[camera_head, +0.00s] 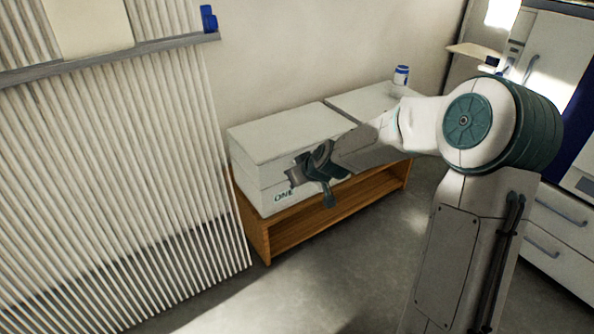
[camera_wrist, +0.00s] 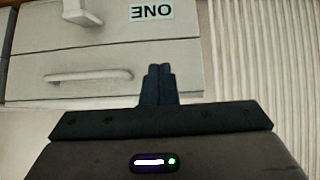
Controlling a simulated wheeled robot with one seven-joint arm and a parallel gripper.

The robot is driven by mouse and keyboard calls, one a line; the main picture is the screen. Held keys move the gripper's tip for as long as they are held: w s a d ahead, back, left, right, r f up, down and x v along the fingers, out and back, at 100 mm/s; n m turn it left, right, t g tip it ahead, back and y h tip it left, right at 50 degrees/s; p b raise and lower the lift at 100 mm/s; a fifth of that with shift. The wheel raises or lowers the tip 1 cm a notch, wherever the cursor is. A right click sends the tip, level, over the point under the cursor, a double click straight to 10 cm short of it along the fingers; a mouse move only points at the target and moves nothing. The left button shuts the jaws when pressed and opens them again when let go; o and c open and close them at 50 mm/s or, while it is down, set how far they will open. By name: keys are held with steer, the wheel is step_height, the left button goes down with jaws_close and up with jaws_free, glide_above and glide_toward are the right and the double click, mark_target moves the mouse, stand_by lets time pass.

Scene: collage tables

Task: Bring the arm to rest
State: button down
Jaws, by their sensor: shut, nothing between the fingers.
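My arm (camera_head: 420,125) reaches out to the left from the right side of the head view, with its gripper (camera_head: 300,174) in front of the left white box unit (camera_head: 285,133). My gripper is shut and empty; in the wrist view its two dark fingers (camera_wrist: 159,72) lie together. Behind the fingers in the wrist view is a pale drawer front with a handle (camera_wrist: 100,76) and an upside-down ONE label (camera_wrist: 152,12). I cannot tell the exact gap between gripper and unit.
The white units stand on a low wooden shelf (camera_head: 262,240) by the wall. A blue-and-white jar (camera_head: 401,75) is on the right unit. A slatted panel (camera_head: 110,170) fills the left. White cabinets (camera_head: 560,50) stand at the right. The grey floor (camera_head: 340,270) in front is clear.

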steer(key=s+d+r+m+g+h+p, duration=0.1)
steer(key=s+d+r+m+p, duration=0.1)
steer(key=s+r+p, duration=0.9)
steer(key=s+d+r+m+g+h+p, duration=0.1)
steer(key=s+d+r+p, duration=0.3)
steer(key=s+r+p, duration=0.6)
steer(key=s+d+r+m+g+h+p, duration=0.2)
steer(key=s+r+p, duration=0.9)
steer(key=r+p, duration=1)
step_height(320, 180, up, 9)
steer(key=shift+s+d+f+m+g, duration=0.1)
steer(key=shift+s+d+m+g, duration=0.25)
steer(key=shift+d+m+g, duration=0.4)
